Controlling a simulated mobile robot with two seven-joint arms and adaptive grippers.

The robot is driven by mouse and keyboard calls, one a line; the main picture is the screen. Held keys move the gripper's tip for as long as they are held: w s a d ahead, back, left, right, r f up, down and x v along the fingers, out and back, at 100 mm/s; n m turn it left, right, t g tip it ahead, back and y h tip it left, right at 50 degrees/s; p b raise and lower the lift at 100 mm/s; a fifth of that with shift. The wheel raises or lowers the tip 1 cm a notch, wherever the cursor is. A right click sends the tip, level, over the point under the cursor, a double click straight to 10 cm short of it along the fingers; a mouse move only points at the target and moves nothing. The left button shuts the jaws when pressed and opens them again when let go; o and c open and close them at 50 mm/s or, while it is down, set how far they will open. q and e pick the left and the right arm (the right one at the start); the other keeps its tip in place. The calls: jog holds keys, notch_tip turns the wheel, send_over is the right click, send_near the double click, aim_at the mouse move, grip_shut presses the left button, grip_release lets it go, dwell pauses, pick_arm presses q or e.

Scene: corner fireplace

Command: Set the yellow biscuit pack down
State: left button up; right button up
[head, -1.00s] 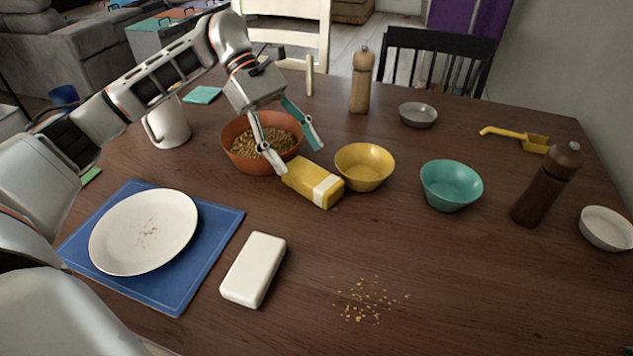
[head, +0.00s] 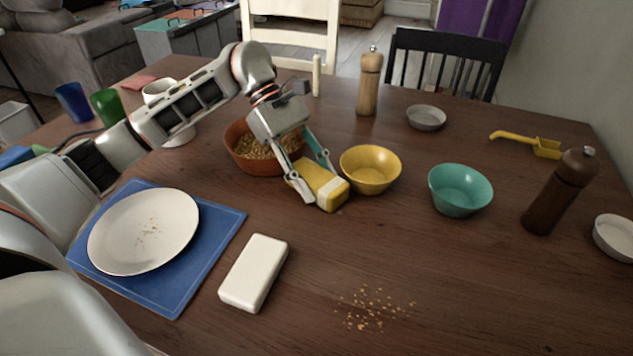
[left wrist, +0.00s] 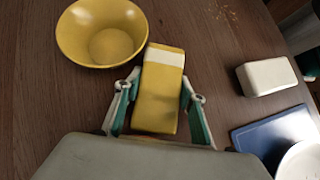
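The yellow biscuit pack (head: 317,180) with a white band lies on the table between the brown bowl and the yellow bowl. My left gripper (head: 321,187) reaches down over it, with one finger along each long side. In the left wrist view the pack (left wrist: 160,95) lies between the two fingers (left wrist: 161,78), whose tips appear to touch its sides. The gripper looks shut on the pack, which appears to rest on the table. My right gripper is not in view.
The yellow bowl (head: 370,170) is close to the pack's right, and the brown bowl (head: 245,165) of grain is behind it. A teal bowl (head: 460,190) is farther right. A white block (head: 254,272) and crumbs (head: 375,308) lie in front. The table between is clear.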

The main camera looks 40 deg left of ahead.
aim_at(316, 175)
pick_arm(q)
jog(key=shift+r, duration=0.1)
jog(key=shift+c, duration=0.6)
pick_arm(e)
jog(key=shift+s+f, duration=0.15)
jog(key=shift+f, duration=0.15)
pick_arm(q)
notch_tip(316, 175, up, 8)
jog(key=shift+f+p, duration=0.25)
jog(key=shift+p, duration=0.5)
notch_tip(316, 175, up, 12)
jog(key=p, duration=0.2)
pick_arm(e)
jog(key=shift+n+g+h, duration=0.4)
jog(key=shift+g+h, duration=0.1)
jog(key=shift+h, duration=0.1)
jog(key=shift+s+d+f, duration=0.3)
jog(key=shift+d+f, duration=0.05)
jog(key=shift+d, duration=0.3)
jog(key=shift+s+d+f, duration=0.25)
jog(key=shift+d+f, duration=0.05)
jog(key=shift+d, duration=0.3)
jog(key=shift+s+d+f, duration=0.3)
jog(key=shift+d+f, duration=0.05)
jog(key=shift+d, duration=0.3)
